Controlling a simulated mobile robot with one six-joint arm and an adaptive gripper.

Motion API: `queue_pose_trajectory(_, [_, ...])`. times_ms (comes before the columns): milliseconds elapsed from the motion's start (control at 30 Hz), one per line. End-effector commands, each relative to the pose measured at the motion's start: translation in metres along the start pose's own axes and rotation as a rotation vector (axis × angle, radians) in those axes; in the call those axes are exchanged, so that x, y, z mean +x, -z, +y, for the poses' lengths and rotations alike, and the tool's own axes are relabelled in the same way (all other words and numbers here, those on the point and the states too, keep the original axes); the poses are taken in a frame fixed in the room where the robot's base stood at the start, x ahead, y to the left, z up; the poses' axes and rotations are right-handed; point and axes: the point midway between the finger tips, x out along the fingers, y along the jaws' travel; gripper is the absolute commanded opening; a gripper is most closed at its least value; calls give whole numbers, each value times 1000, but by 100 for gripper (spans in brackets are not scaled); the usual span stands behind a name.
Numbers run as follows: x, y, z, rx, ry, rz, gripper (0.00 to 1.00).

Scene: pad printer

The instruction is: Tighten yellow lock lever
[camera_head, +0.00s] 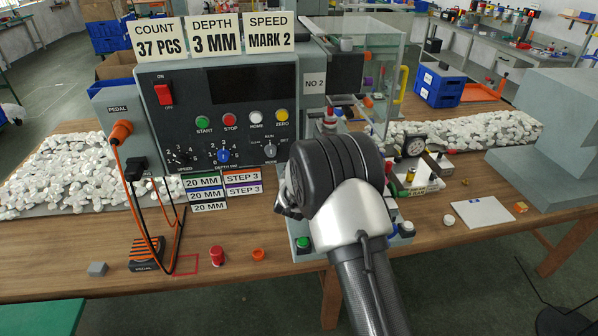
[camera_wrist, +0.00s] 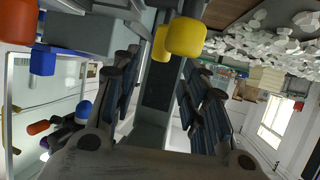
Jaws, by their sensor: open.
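A yellow knob (camera_wrist: 186,38), which looks like the end of the lock lever, shows at the top of the wrist view on a dark stem. A second yellow piece (camera_wrist: 160,43) is partly hidden just left of it. My gripper (camera_wrist: 158,75) is open, with its two dark fingers apart and nothing held between them. The yellow parts appear just beyond the fingertips; I cannot tell whether they touch. In the head view my wrist covers the gripper and the middle of the pad printer (camera_head: 215,85), and the lever cannot be made out there.
A clear guard with a yellow handle (camera_head: 402,84) stands at the printer's upper right. Heaps of white parts (camera_head: 75,170) lie left and right. An orange pedal (camera_head: 147,255), a red button (camera_head: 216,255) and a white sheet (camera_head: 482,212) are on the wooden table.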

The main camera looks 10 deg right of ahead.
Motion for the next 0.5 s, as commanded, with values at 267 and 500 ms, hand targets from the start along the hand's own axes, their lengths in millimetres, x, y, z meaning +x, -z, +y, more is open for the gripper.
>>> queue_pose_trajectory(267, [48, -1, 0, 0, -1, 1, 40])
queue_pose_trajectory(500, [61, 0, 0, 0, 0, 0, 40])
